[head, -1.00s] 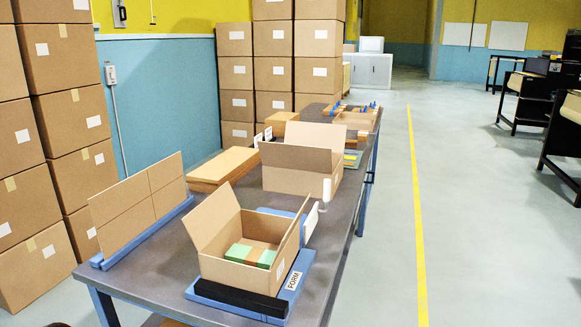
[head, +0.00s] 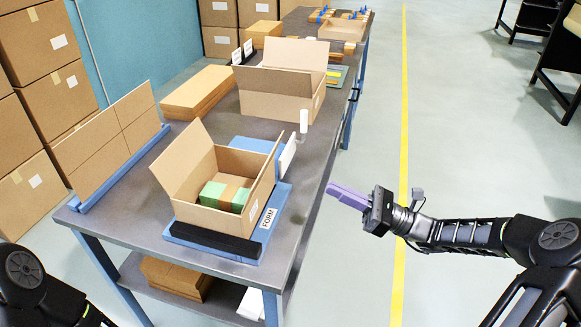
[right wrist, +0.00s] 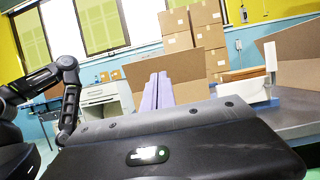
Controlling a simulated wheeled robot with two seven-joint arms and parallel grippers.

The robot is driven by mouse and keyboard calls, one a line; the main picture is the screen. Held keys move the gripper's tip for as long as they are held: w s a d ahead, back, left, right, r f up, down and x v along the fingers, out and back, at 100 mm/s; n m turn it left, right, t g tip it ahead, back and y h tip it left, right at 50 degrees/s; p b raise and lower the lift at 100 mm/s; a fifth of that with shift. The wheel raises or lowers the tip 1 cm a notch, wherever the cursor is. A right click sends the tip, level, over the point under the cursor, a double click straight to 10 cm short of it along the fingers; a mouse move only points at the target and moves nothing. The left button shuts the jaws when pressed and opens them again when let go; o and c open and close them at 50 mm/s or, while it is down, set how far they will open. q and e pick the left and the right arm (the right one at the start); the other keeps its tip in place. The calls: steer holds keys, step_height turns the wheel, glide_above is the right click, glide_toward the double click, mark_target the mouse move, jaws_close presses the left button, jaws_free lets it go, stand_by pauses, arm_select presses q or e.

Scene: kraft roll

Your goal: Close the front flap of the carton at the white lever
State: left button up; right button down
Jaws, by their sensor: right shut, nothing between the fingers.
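An open brown carton (head: 210,217) sits on a blue base marked FORM, with green and brown contents inside. Its left flap (head: 180,157) leans outward and its right flap (head: 267,170) stands up; I cannot tell which is the front flap. A white upright lever-like post (head: 303,121) stands by the table's right edge, and a white plate (head: 287,152) is beside the carton. My right gripper (head: 332,190), with purple fingers, is shut and empty, right of the table and apart from the carton. Its fingers also show in the right wrist view (right wrist: 156,92). My left gripper is out of view.
A second open carton (head: 272,98) stands farther back on the grey table (head: 222,128). A cardboard sheet stands in a blue rack (head: 128,165) at left. Flat brown boards (head: 198,90) lie behind.

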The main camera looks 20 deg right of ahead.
steer(key=p+x, duration=0.1)
steer(key=x, duration=1.3)
steer(key=shift+p, duration=0.4)
steer(key=shift+w+r, duration=0.1)
steer(key=shift+w, duration=0.05)
